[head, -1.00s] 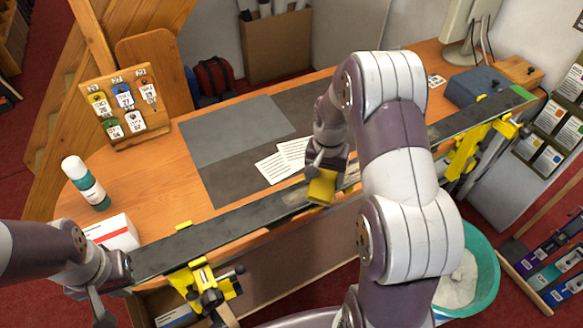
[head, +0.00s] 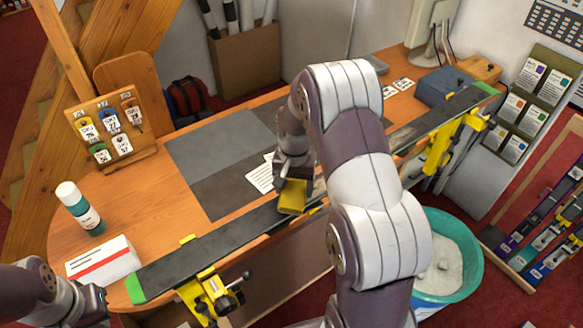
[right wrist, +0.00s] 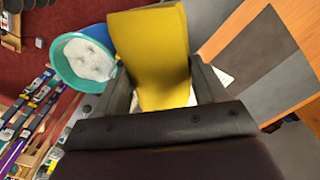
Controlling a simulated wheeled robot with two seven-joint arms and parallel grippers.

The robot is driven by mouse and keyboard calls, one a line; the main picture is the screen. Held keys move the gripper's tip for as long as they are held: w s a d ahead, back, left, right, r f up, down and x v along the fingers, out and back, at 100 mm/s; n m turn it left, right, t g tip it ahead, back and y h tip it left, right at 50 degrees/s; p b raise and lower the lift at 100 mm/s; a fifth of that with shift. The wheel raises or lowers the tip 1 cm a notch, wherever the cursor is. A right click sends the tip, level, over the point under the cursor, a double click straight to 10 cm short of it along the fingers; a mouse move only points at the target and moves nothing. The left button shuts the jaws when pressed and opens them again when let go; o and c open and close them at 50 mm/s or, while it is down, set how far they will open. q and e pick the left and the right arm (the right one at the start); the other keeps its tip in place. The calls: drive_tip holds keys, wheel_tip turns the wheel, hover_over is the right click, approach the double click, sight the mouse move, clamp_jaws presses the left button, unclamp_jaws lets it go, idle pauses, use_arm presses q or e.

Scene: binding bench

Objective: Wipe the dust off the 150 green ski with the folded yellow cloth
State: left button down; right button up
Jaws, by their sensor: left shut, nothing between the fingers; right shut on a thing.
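The long ski (head: 232,234) lies dark side up along the bench front, with green at both ends (head: 138,289). A pale grey dusty patch (head: 404,138) shows on its surface right of my arm; the stretch left of the cloth looks dark. My right gripper (head: 293,181) is shut on the folded yellow cloth (head: 291,199), at the ski's middle. Whether the cloth touches the ski is hard to tell. The cloth (right wrist: 152,55) fills the space between the fingers in the right wrist view. My left gripper (head: 103,302) is shut and empty, just left of the ski's left tip.
Yellow vises (head: 212,296) (head: 440,145) hold the ski. A tag board (head: 112,130), papers (head: 260,178) and a blue box (head: 446,86) are behind. A teal bucket (head: 466,262) stands in front.

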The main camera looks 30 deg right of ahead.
drive_tip(key=shift+d+r+p, duration=0.2)
drive_tip(key=shift+r+p, duration=0.1)
drive_tip(key=shift+r, duration=0.2)
drive_tip(key=shift+d+r+p, duration=0.15)
drive_tip(key=shift+r+p, duration=0.15)
drive_tip(key=shift+r, duration=0.15)
drive_tip(key=shift+r+p, duration=0.3)
drive_tip(key=shift+r, duration=0.1)
drive_tip(key=r, duration=0.1)
drive_tip(key=p, duration=0.1)
drive_tip(key=r+p, duration=0.1)
drive_tip(key=shift+a+r, duration=0.25)
drive_tip(key=shift+r, duration=0.1)
drive_tip(key=shift+d, duration=0.1)
drive_tip(key=shift+f, duration=0.1)
